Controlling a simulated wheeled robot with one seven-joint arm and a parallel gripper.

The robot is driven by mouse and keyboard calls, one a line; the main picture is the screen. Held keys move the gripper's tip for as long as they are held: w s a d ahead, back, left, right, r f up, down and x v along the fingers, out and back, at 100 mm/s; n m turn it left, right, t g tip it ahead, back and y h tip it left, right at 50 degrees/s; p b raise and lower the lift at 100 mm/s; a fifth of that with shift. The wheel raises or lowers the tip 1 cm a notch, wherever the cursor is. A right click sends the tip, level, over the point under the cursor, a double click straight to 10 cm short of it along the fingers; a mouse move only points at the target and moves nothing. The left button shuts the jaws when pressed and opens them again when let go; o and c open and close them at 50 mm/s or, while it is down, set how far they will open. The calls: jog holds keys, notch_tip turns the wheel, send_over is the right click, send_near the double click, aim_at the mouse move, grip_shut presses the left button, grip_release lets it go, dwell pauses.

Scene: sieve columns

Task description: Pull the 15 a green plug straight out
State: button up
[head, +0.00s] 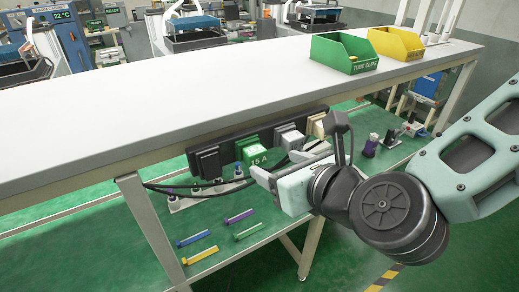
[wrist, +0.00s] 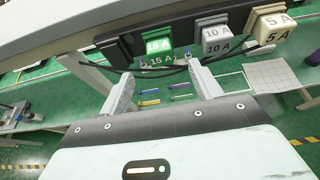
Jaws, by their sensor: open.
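The green 15 A plug (head: 254,153) sits in a dark socket strip (head: 230,140) on the front edge of the white bench. In the wrist view the green plug (wrist: 158,50) is ahead of my gripper, between the lines of its two fingers. My gripper (head: 275,170) is in front of and slightly below the strip, its fingers apart with nothing between them. In the wrist view my gripper (wrist: 160,80) also shows open and apart from the plug. The plug's back is hidden in the strip.
A grey 10 A plug (wrist: 216,42) and a cream 5 A plug (wrist: 272,28) sit to the right of the green one. A black block (head: 206,162) is to its left. Dark cables (head: 190,190) hang below the strip. Green and yellow bins (head: 340,54) stand on the bench.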

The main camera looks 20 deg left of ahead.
aim_at(259, 157)
jog(key=p+x, duration=0.1)
jog(key=x, duration=0.6)
jog(key=shift+w+a+p, duration=0.25)
jog(key=shift+w+p, duration=0.05)
jog(key=shift+p, duration=0.1)
jog(key=c, duration=1.2)
jog(key=shift+s, duration=0.1)
jog(key=shift+s+d+b, duration=0.2)
jog(key=shift+s+d, duration=0.7)
jog(key=shift+d, duration=0.15)
jog(key=shift+s+d+b, duration=0.15)
jog(key=shift+s+d, duration=0.7)
jog(key=shift+d, duration=0.2)
